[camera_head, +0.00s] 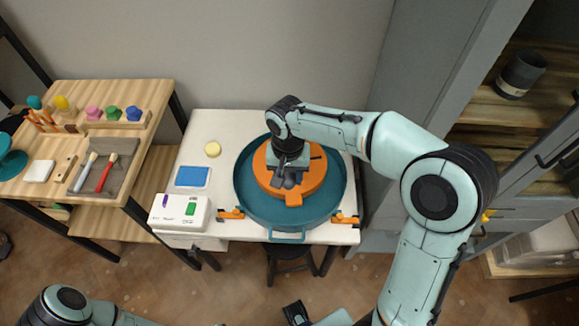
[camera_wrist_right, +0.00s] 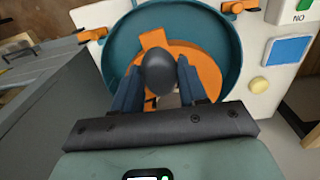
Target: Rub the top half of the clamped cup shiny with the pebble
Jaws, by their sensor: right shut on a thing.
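My right gripper (camera_head: 289,178) reaches down over the orange wheel head (camera_head: 311,179), inside the teal basin (camera_head: 333,203). In the right wrist view, its fingers (camera_wrist_right: 160,85) are shut on a dark grey, smooth, egg-shaped pebble (camera_wrist_right: 159,68). The pebble sticks out past the fingertips over the orange wheel head. I cannot make out the clamped cup in either view; my gripper and the pebble cover the middle of the wheel. Whether the pebble touches anything cannot be told. Of my left arm, only links show at the bottom left; its gripper is not identifiable.
On the white table stand a control box (camera_head: 179,212) with purple and green parts, a blue pad (camera_head: 193,177) and a yellow disc (camera_head: 212,149). A wooden bench (camera_head: 150,95) with brushes and coloured knobs is on the left. A dark cup (camera_head: 521,75) stands on the right shelf.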

